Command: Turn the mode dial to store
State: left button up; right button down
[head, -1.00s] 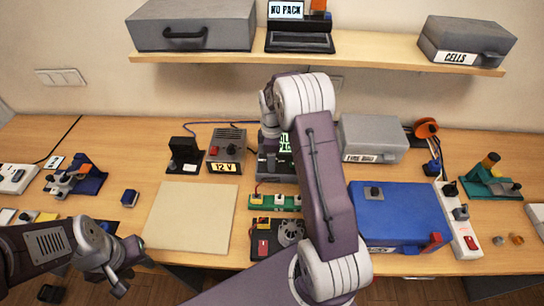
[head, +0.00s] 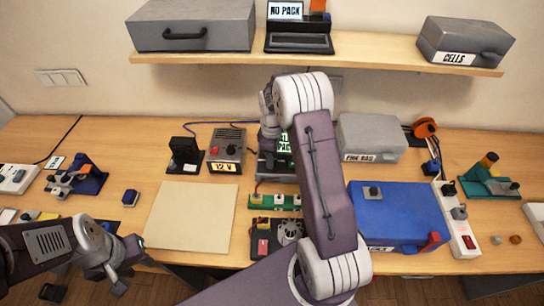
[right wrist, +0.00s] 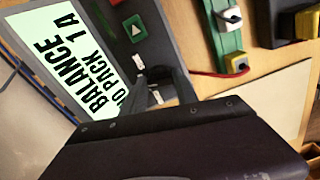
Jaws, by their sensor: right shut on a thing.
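The charger (head: 270,170) stands at the back middle of the bench, largely behind my right arm in the head view. In the right wrist view its screen (right wrist: 82,72) reads BALANCE and NO PACK 1A. A green button with a triangle (right wrist: 136,30) sits on its dark panel. My right gripper (right wrist: 155,84) is at that panel beside the screen, shut on what seems to be the mode dial. The fingers hide most of the dial, so its pointer is unclear. My left gripper (head: 128,270) hangs open and empty at the front left edge.
A blue case (head: 400,212) is further right. A beige mat (head: 191,215) is bare.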

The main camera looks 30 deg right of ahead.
jog(key=m+p, duration=0.1)
jog(key=m, duration=0.3)
jog(key=shift+w+r+m, duration=0.1)
jog(key=shift+r+m, duration=0.05)
jog(key=shift+m, duration=0.15)
jog(key=m+p, duration=0.1)
jog(key=m, duration=0.3)
jog(key=shift+m, duration=0.6)
jog(key=c, duration=1.1)
grip_release()
jog(key=shift+o, duration=0.8)
jog(key=shift+r, duration=0.25)
notch_tip(320, 180, up, 8)
jog(key=b, duration=0.1)
jog(key=shift+r, duration=0.2)
